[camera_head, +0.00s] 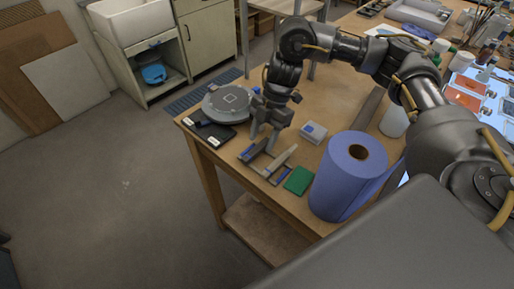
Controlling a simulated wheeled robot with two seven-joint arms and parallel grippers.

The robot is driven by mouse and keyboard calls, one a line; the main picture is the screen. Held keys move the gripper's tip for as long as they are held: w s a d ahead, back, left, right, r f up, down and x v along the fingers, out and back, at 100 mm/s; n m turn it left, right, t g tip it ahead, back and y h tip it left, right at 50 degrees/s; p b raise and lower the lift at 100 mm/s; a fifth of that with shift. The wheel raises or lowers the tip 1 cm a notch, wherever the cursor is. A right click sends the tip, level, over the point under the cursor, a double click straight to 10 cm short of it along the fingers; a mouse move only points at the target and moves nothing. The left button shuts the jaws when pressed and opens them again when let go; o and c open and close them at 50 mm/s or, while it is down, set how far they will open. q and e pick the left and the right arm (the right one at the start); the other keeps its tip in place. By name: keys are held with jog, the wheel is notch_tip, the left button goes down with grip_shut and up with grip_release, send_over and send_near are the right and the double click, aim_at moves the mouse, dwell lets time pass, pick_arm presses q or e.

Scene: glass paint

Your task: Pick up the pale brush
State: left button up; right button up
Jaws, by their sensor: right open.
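A pale, bar-shaped piece (284,157), which looks like the pale brush, lies slanted near the left end of the wooden table, among small grey and blue pieces. It is small in the picture, so its exact form is hard to tell. My right gripper (262,139) points down just above and to the left of it, with its two fingers apart and nothing seen between them. I cannot tell whether the fingertips touch anything. My left gripper is not in view.
A blue paper roll (338,185) stands at the table's front edge, with a green pad (299,180) beside it. A small white-and-blue box (313,132) is behind. A round grey turntable (231,103) and a black scale-like slab (207,133) lie to the left. Jars crowd the far right.

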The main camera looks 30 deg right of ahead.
aim_at(260, 146)
jog(key=shift+x, duration=1.1)
grip_shut()
notch_tip(260, 146, up, 10)
jog(key=shift+b, duration=0.45)
